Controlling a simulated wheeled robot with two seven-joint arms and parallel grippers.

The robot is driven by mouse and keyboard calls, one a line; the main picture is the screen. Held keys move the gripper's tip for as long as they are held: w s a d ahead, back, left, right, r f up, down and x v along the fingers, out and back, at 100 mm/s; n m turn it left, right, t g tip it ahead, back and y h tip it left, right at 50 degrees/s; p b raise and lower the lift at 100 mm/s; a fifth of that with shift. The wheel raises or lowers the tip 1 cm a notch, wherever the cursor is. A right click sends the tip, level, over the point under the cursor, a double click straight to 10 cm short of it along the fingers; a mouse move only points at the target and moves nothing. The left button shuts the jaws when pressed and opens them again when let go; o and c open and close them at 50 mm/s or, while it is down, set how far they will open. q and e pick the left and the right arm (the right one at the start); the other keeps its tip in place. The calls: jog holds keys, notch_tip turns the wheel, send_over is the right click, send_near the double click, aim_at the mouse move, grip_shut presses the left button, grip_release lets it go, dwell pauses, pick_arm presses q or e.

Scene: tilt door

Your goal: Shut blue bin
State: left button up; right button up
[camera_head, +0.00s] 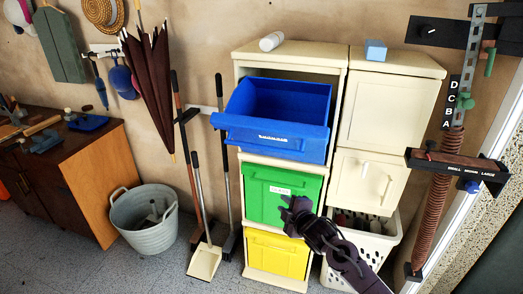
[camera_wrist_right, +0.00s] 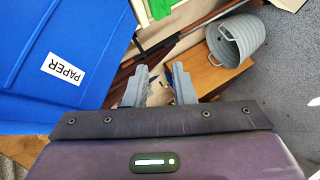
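The blue bin (camera_head: 275,120) is the top one in the cream cabinet (camera_head: 297,50). It is tilted out, its open top showing the inside. In the right wrist view its front face with the PAPER label (camera_wrist_right: 62,70) fills the left side. My right gripper (camera_head: 290,210) is in front of the green bin (camera_head: 268,192), below the blue bin and apart from it. In the right wrist view its two fingers (camera_wrist_right: 159,82) stand apart with nothing held between them. My left gripper is not in view.
The green bin and the yellow bin (camera_head: 275,254) below are shut. A white roll (camera_head: 271,41) and a light blue box (camera_head: 375,50) stand on top of the cabinets. A dustpan (camera_head: 204,262), brooms and a grey tub (camera_head: 144,219) stand to the left. A white basket (camera_head: 372,242) is at lower right.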

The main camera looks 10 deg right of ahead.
aim_at(263, 149)
jog(key=a+r+n+t+y, duration=0.2)
jog(key=a+r+n+t, duration=0.15)
jog(key=r, duration=1.35)
jog(key=shift+n+g, duration=0.45)
jog(key=shift+g, duration=0.1)
jog(key=p+x, duration=0.2)
jog(key=x, duration=0.5)
jog(key=shift+r, duration=0.2)
jog(key=shift+p+x, duration=0.3)
jog(key=shift+x, duration=0.55)
jog(key=shift+f, duration=0.1)
grip_shut()
